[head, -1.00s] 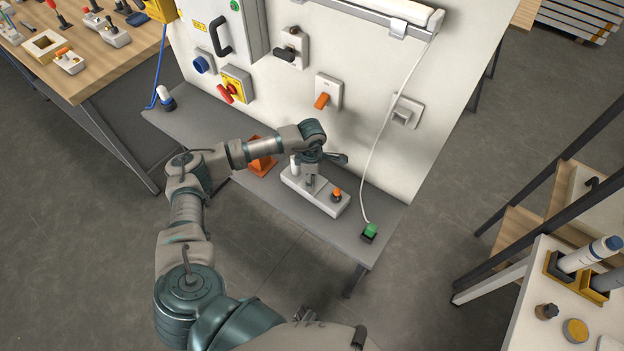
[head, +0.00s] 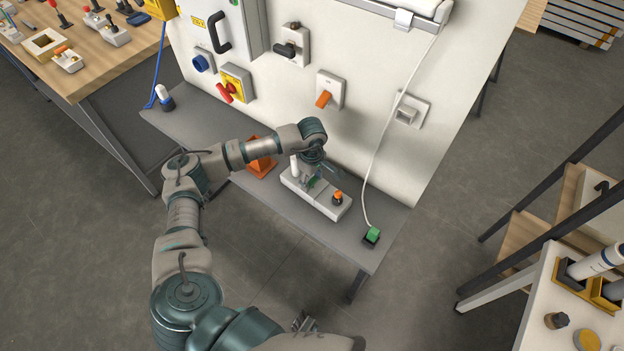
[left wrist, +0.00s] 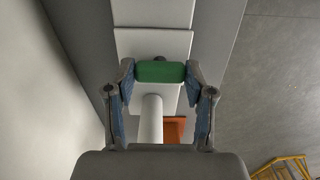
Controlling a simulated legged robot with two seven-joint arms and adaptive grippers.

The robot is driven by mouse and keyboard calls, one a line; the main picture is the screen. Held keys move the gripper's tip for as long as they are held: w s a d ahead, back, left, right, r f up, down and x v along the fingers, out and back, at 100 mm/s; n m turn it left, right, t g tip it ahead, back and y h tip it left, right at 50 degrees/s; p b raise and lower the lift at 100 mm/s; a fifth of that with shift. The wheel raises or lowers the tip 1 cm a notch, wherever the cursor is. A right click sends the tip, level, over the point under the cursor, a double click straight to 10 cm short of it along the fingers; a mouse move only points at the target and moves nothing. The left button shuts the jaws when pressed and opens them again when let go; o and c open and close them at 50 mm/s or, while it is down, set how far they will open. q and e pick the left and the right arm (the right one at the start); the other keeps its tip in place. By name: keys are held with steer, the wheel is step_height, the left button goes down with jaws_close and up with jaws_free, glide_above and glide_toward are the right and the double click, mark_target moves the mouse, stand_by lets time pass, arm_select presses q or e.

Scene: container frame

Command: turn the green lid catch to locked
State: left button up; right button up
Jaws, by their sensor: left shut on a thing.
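The green lid catch (left wrist: 160,71) is a rounded bar between the two fingertips of my left gripper (left wrist: 159,75) in the left wrist view. The fingers are shut on its two ends. In the head view my left gripper (head: 314,178) is over the white fixture block (head: 328,204) on the grey shelf and largely covers the catch. A bit of green shows there. The catch's exact angle and any lock mark are hidden. Part of what may be my right gripper shows at the bottom edge of the head view, too little to read its fingers.
A white post (left wrist: 152,118) stands close by the fingers. An orange-topped knob (head: 337,197) is on the block's right end. An orange piece (head: 260,165) and a green button (head: 372,235) with a white cable flank the block. The upright panel (head: 370,140) rises behind.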

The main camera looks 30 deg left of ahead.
mark_target(312, 181)
stand_by(0.3)
arm_select(q)
steer(key=o, duration=0.9)
steer(key=shift+r, duration=0.1)
step_height(312, 181, up, 12)
steer(key=shift+f, duration=0.15)
